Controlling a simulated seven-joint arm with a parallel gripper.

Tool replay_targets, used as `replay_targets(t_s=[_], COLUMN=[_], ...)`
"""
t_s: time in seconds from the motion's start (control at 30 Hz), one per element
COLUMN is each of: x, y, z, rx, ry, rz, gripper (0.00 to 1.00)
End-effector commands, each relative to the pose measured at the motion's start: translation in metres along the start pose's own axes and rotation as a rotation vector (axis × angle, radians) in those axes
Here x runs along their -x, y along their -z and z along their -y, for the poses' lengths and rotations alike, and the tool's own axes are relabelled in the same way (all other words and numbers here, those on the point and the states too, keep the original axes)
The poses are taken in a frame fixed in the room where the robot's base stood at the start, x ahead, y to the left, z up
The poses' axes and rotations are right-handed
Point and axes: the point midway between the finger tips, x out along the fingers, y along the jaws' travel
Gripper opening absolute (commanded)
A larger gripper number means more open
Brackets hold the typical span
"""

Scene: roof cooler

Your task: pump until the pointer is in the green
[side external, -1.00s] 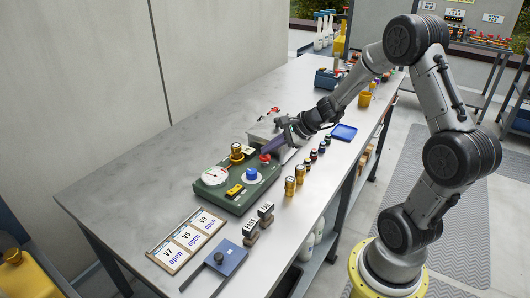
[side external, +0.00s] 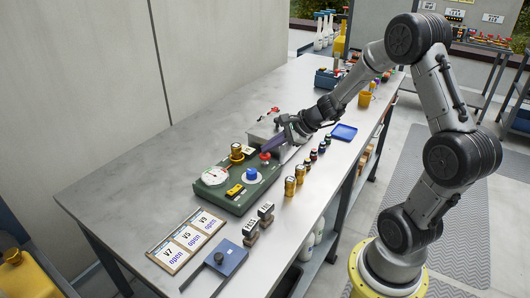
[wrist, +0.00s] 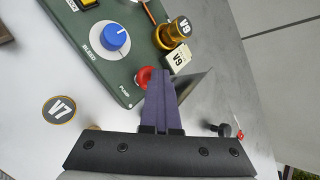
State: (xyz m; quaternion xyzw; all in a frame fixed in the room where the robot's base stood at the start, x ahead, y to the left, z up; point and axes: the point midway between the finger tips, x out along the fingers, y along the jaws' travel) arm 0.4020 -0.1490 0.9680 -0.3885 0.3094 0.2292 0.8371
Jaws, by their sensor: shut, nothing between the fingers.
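The green pump unit (side external: 237,198) lies on the bench with a round white gauge (side external: 215,175) at its left end. The gauge is too small to tell its pointer's reading, and it is outside the wrist view. The red pump button (side external: 264,156) is at the unit's far right corner; it also shows in the wrist view (wrist: 142,76), beside the word PUMP. My gripper (side external: 267,149) is shut and empty, its purple fingers tilted down with the tips just above or at the button; contact cannot be told. The blue bleed knob (side external: 252,173) is nearby.
A brass valve marked V8 (wrist: 175,33) and a V9 tag (wrist: 179,60) stand close to my fingers. Brass cylinders (side external: 290,186) and small coloured caps stand right of the unit. A label board (side external: 187,240) lies in front. The bench's left side is clear.

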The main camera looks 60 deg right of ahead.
Motion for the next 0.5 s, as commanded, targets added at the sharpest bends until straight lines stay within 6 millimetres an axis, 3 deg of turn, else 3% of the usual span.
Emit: replay_targets(t_s=[0.5], x=[0.014], y=[-0.01], z=[0.008], rx=[-0.002], ry=[-0.005], rz=[0.0], gripper=[0.0])
